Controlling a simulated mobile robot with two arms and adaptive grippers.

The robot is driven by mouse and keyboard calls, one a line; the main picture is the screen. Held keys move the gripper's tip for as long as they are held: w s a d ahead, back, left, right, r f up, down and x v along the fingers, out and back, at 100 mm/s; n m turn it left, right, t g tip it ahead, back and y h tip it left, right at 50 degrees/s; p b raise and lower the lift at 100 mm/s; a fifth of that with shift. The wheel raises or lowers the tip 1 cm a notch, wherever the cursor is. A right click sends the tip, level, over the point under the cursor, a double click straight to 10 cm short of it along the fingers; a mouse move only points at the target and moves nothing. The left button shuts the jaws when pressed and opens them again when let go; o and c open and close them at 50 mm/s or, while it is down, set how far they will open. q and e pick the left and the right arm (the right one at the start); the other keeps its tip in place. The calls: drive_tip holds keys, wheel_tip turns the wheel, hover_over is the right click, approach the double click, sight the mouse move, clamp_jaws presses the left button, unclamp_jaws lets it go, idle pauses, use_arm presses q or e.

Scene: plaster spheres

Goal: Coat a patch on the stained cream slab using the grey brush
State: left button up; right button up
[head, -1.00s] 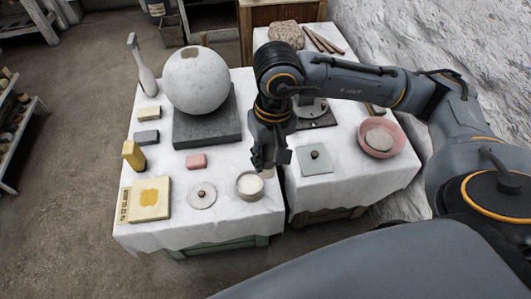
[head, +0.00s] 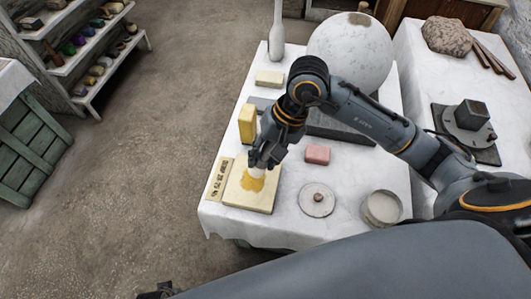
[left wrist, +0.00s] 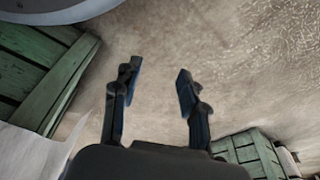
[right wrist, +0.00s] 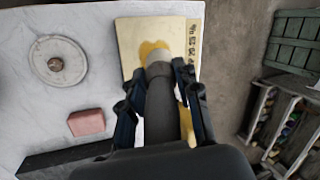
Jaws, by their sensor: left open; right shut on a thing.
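The stained cream slab (head: 264,203) lies at the left front of the white-clothed table, with a yellow stain (head: 247,184) on its face. My right gripper (head: 266,158) is over the slab, shut on the grey brush (right wrist: 161,105). The brush's pale bristles (right wrist: 158,62) point down at the stain in the right wrist view; the slab's bare face (right wrist: 131,45) shows beside it. I cannot tell for sure whether the bristles touch. My left gripper (left wrist: 157,73) is open and empty above the floor. A round pot (head: 382,209) of white stuff stands at the right front.
A yellow block (head: 247,125), a pink block (head: 317,155) and a white disc with a knob (head: 317,199) stand near the slab. Floor lies open left of the table.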

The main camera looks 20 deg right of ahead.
sight(264, 171)
drive_tip(key=shift+a+f, duration=0.1)
drive_tip(key=shift+f, duration=0.1)
wheel_tip(264, 171, down, 4)
drive_tip(key=shift+r+b, duration=0.1)
drive_tip(key=shift+b, duration=0.85)
drive_tip(key=shift+f+b, duration=0.35)
drive_tip(key=shift+f, duration=0.25)
drive_tip(key=shift+f+b, duration=0.4)
drive_tip(key=shift+b, duration=0.2)
use_arm(q)
wheel_tip(264, 171, up, 15)
drive_tip(key=w+t, duration=0.1)
drive_tip(key=w, duration=0.1)
use_arm(e)
drive_tip(key=shift+f, duration=0.15)
use_arm(q)
drive_tip(key=shift+r+b, duration=0.4)
drive_tip(key=shift+r, duration=0.1)
use_arm(e)
drive_tip(key=shift+f, duration=0.15)
